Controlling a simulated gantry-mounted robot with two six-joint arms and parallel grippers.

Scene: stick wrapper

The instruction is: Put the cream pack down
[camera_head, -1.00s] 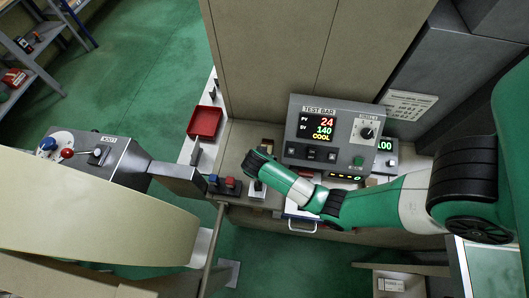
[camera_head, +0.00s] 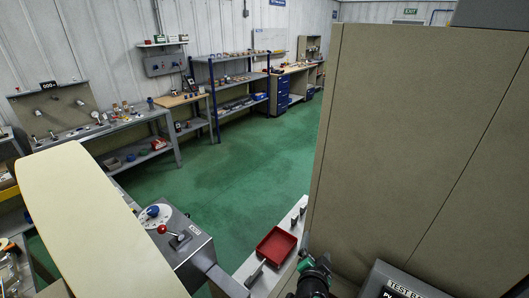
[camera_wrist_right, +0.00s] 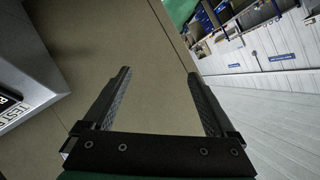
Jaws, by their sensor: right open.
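My right gripper (camera_head: 314,272) shows at the bottom edge of the head view, beside the tall beige cabinet. Its two dark ridged fingers are spread apart in the right wrist view (camera_wrist_right: 160,74), with nothing between them; the beige cabinet face (camera_wrist_right: 110,35) lies beyond. I cannot make out a cream pack in either view now. A red tray (camera_head: 276,246) sits on a pale narrow ledge to the left of the gripper. My left gripper is not in view.
The tall beige cabinet (camera_head: 410,140) stands at the right. The test bar box (camera_head: 395,285) is cut off at the bottom edge. A grey control box (camera_head: 180,245) with knobs and a large cream curved panel (camera_head: 90,225) stand at the left. The green floor (camera_head: 235,175) behind is clear.

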